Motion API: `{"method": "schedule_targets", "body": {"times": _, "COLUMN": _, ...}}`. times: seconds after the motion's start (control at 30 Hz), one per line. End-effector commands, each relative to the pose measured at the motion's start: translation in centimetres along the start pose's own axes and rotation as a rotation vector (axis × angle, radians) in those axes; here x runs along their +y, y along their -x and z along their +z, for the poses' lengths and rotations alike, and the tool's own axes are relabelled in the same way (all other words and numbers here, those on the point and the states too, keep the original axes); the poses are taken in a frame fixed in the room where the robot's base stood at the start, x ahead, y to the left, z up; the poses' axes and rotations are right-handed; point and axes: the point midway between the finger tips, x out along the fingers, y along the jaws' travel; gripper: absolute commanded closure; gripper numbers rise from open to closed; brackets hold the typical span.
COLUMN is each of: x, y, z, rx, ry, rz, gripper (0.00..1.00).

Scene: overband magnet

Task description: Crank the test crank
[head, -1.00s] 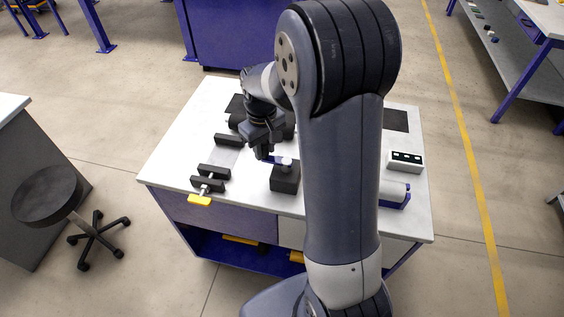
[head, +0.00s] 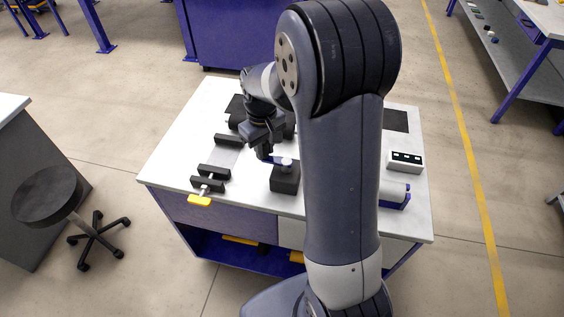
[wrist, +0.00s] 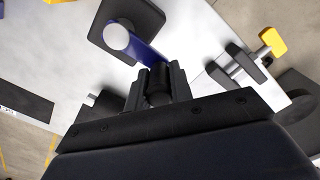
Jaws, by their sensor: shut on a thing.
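The test crank has a black block base (head: 285,180) on the white workbench, with a pale round hub (head: 287,162) on top and a blue crank arm. In the wrist view the blue arm (wrist: 147,50) runs from the hub (wrist: 116,36) down to my gripper (wrist: 160,84). My gripper is shut around a dark upright handle at the arm's outer end. In the head view my gripper (head: 264,153) is just left of and behind the hub; the handle is hidden there by the fingers.
A black clamp with a yellow handle (head: 200,201) sits left of the crank at the bench's front edge. A white box (head: 405,161) and a roller in a blue cradle (head: 394,203) stand on the right. A stool (head: 47,195) stands on the floor at left.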

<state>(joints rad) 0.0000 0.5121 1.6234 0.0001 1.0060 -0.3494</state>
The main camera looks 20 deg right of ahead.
Motion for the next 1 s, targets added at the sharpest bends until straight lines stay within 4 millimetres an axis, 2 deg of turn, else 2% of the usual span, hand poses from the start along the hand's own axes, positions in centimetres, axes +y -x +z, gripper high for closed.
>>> {"method": "schedule_targets", "body": {"times": 0.5, "x": 0.1, "y": 0.0, "z": 0.0, "rx": 0.0, "ry": 0.0, "rz": 0.0, "gripper": 1.0}}
{"method": "schedule_targets", "body": {"times": 0.83, "x": 1.8, "y": 0.1, "z": -0.9, "rx": -0.001, "ry": -0.001, "rz": 0.0, "gripper": 1.0}}
{"method": "schedule_targets", "body": {"times": 1.0, "x": 1.9, "y": 0.0, "z": -0.9, "rx": -0.001, "ry": 0.0, "rz": 0.0, "gripper": 1.0}}
